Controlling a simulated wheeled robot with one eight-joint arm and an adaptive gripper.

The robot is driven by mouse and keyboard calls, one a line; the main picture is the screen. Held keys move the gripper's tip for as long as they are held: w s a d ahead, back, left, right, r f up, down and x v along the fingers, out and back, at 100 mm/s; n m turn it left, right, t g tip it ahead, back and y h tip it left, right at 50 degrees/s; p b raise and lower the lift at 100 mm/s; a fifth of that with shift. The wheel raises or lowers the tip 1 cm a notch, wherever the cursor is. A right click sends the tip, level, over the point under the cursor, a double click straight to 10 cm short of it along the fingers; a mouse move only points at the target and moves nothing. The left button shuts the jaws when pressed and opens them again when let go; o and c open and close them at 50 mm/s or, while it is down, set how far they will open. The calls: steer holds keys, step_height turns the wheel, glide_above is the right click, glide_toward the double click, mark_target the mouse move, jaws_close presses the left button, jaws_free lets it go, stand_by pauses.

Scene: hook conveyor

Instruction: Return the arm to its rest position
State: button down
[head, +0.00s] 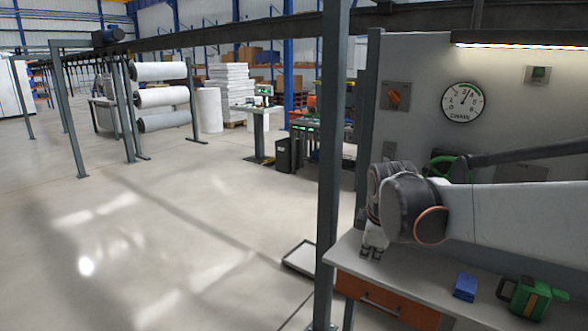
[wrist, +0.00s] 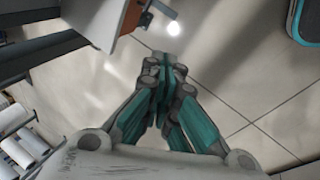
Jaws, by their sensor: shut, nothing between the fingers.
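My gripper (head: 371,252) is at the end of my arm, which reaches in from the right in the head view. It hangs by the left end of the workbench (head: 430,290), pointing down. In the wrist view my gripper (wrist: 165,72) has its fingers together with nothing between them. Floor shows below the fingertips there, and a bench edge with an orange panel (wrist: 131,16) is close at upper left.
A steel post (head: 333,150) stands just left of my gripper. A green can (head: 532,298) and a blue block (head: 465,287) sit on the bench. A wall panel with a dial (head: 463,102) is behind my arm. Open floor (head: 180,220) lies to the left.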

steer(key=s+d+f+m+t, duration=0.1)
steer(key=s+f+m+t, duration=0.1)
steer(key=s+m, duration=1.1)
steer(key=s, duration=1.1)
steer(key=shift+s+d+m+y, duration=0.3)
steer(key=shift+s+d, duration=0.05)
